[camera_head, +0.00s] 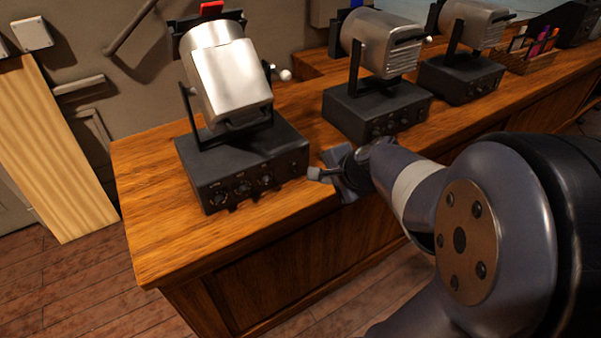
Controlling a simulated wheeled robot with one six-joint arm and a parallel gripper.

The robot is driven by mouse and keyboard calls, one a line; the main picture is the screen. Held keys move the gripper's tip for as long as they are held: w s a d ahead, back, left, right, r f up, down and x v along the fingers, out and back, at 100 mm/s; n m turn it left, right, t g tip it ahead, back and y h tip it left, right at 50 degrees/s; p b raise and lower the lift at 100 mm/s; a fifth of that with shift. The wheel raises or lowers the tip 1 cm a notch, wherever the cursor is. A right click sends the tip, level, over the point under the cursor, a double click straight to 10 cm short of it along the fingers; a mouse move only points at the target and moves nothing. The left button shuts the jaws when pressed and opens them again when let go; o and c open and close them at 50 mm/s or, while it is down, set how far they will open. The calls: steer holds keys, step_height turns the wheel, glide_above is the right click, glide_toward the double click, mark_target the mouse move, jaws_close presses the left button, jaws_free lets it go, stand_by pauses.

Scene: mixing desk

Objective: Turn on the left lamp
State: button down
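The left lamp (228,77) is a silver drum-shaped head on a dark bracket. Its black base box (240,166) stands near the left end of the wooden desk. A row of small knobs (243,188) runs along the front face of the box. My gripper (331,184) is just right of that box, close to its right front corner and over the desk's front edge. A grey finger end points left toward the box; I cannot tell whether it touches. The gripper is small and partly hidden by its own wrist, so its opening is unclear. I see nothing held in it.
A second lamp (380,45) on a black box (375,109) stands right of my gripper, and a third lamp (474,25) farther right. A wooden holder (524,62) with colored items stands beyond. The front left desk top (165,235) is clear.

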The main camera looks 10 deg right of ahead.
mark_target(295, 170)
steer(key=b+x, duration=0.2)
steer(key=x, duration=0.7)
steer(key=shift+w+a+f+b, duration=0.1)
steer(key=shift+f+b, duration=0.2)
steer(key=shift+b, duration=0.05)
steer(key=w, duration=0.1)
steer(key=w+a+p, duration=0.1)
steer(key=w, duration=0.1)
steer(key=shift+f, duration=0.15)
steer(key=shift+w+a+f, duration=0.15)
steer(key=shift+w, duration=0.5)
steer(key=shift+f, duration=0.1)
steer(key=shift+w+f+b, duration=0.15)
steer(key=shift+f+b, duration=0.1)
steer(key=shift+b, duration=1)
steer(key=shift+r+p, duration=0.35)
steer(key=shift+p, duration=0.05)
steer(key=shift+r, duration=0.1)
steer(key=shift+r+p, duration=0.7)
